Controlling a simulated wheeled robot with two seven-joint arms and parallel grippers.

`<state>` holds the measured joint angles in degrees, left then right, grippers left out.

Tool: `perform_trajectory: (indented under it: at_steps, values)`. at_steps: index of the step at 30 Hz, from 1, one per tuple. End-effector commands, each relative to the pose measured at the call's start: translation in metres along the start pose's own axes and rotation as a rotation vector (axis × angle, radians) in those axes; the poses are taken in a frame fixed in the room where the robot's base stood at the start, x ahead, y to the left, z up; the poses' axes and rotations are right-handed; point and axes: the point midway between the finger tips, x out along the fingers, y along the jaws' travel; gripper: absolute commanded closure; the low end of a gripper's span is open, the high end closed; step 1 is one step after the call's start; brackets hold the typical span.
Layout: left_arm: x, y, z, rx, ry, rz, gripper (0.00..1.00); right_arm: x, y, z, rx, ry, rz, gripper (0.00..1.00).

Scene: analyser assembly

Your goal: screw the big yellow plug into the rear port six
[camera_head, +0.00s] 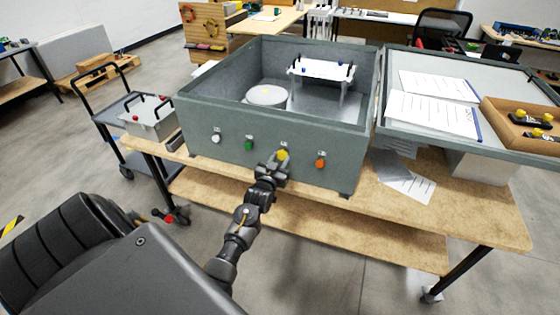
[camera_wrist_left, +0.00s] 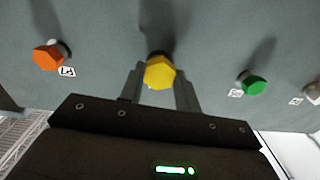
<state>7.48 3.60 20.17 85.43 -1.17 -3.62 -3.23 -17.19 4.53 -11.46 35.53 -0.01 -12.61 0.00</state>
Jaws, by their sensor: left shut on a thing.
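The big yellow plug (camera_head: 283,154) is at the front wall of the grey analyser box (camera_head: 215,115), in line with the other plugs. In the left wrist view the yellow plug (camera_wrist_left: 160,72) sits between the two fingers of my left gripper (camera_wrist_left: 160,88), against the grey wall. In the head view my left gripper (camera_head: 275,168) reaches up to the wall from below and is shut on the plug. The port behind the plug is hidden, so I cannot tell how deep the plug sits. My right gripper is not in view.
An orange plug (camera_head: 320,162), a green plug (camera_head: 249,143) and a white plug (camera_head: 216,138) sit in the same wall. The open lid (camera_head: 400,62) lies right of the box with papers. A wooden tray (camera_head: 500,112) holds more yellow and dark parts. The bench's front strip (camera_head: 400,215) is clear.

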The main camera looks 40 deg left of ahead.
Motion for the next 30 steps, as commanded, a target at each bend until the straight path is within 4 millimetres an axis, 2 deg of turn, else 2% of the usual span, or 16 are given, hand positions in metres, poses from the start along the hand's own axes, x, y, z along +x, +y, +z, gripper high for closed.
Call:
perform_trajectory:
  at_steps: [24,27,30]
  values:
    - [0.001,-0.001,-0.006,1.838,0.002,0.006,0.93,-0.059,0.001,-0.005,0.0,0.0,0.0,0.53]
    - [0.0,-0.002,-0.004,1.973,0.001,0.006,0.93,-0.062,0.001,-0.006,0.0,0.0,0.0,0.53]
    - [0.0,-0.001,-0.002,2.029,0.001,0.006,0.93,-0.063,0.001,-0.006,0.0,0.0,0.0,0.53]
